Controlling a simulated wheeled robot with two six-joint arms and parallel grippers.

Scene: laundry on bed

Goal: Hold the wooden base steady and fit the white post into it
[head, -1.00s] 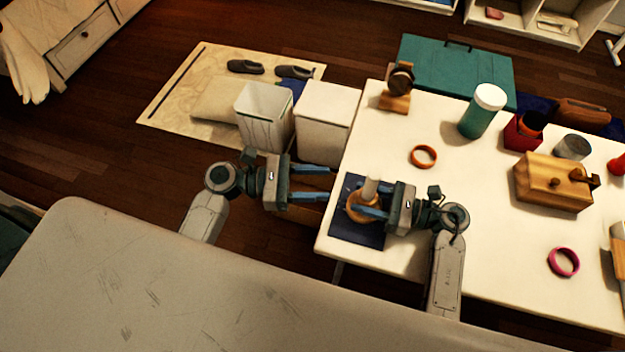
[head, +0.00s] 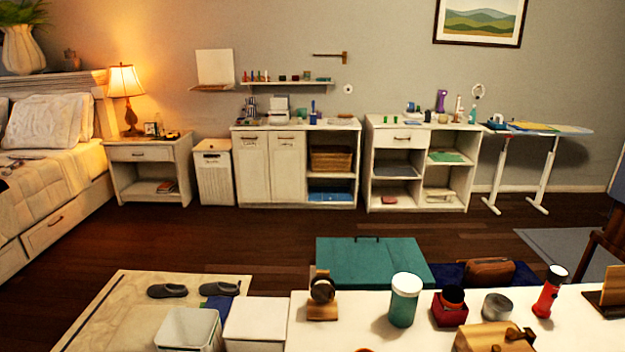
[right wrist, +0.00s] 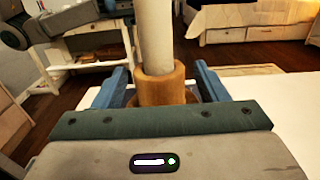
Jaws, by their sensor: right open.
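In the right wrist view the white post (right wrist: 154,35) stands upright with its lower end in the collar of the round wooden base (right wrist: 164,88). The post's top runs out of the frame, and how deep it sits is hidden. My right gripper (right wrist: 161,74) is open, with one blue finger on each side of the base's collar and small gaps beside it. A grey arm part, probably of my left arm, shows at the top left; its fingers cannot be made out. The head view looks across the room and shows neither gripper, nor base, nor post.
In the head view the white table's (head: 270,345) far part holds a green jar (head: 404,300), a red box (head: 450,307), a grey tin (head: 497,306), a red bottle (head: 549,292) and a wooden stand (head: 322,298). A teal case (head: 370,262) lies behind it.

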